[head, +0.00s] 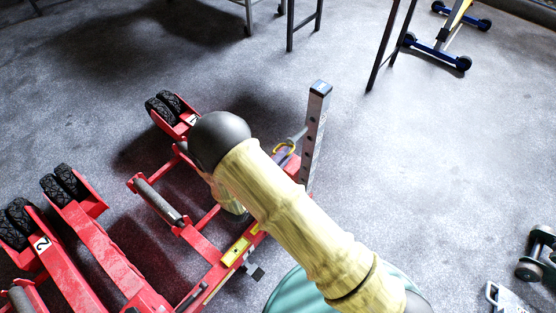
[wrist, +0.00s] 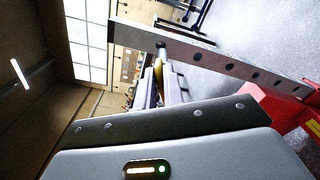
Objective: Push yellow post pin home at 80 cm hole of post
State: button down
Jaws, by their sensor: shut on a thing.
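The post (head: 314,130) is an upright grey square bar with a row of dark holes, rising from the red jack. In the wrist view the post (wrist: 205,48) runs across the upper right. My gripper (head: 296,139) is beside the post's left side, partly hidden behind my arm. In the wrist view my gripper (wrist: 163,92) is shut on the yellow pin (wrist: 159,70), whose yellow part shows between the fingers.
The red trolley jack (head: 205,245) with black wheels and rollers fills the lower left. A dark table leg (head: 390,50) and a blue-and-yellow stand (head: 442,45) are at the back right. Dumbbells (head: 535,258) lie at right. The floor right of the post is clear.

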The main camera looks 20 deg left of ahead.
jog(key=shift+x, duration=1.3)
jog(key=shift+d+r+p, duration=0.1)
jog(key=shift+p, duration=0.4)
dwell(0.9)
jog(key=x, duration=0.8)
jog(key=shift+w+p, duration=0.15)
jog(key=shift+p, duration=0.15)
dwell(3.4)
jog(key=c, duration=1.4)
grip_release()
jog(key=shift+d, duration=0.15)
jog(key=shift+c, duration=0.2)
